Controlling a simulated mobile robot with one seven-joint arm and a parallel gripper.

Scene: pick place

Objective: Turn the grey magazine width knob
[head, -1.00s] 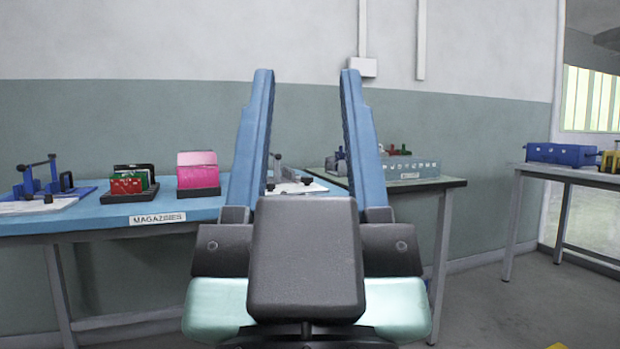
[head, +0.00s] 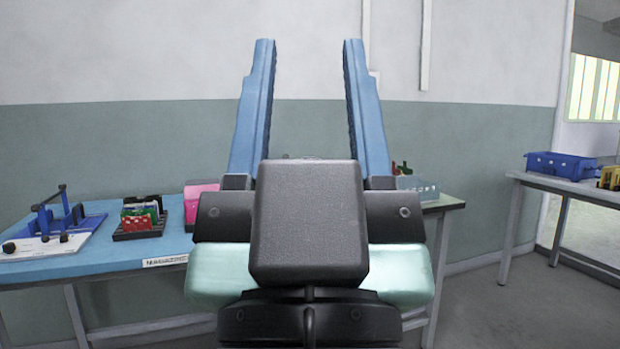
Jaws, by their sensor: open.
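My gripper (head: 308,45) fills the middle of the head view. Its two blue fingers are open, point upward in the picture and have only wall between their tips. I cannot make out the grey magazine width knob. A blue fixture (head: 50,215) on a white plate, with a lever and dark knobs, stands at the left of the blue-topped table (head: 110,262). My gripper is to the right of this fixture and apart from it. My gripper's body hides the right part of the table.
A black rack (head: 135,234) holds red and green pieces, and a pink piece (head: 196,195) stands partly hidden beside it. A grey bin (head: 417,186) is on a table right of my gripper. A blue crate (head: 562,167) sits on another table. Floor between is clear.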

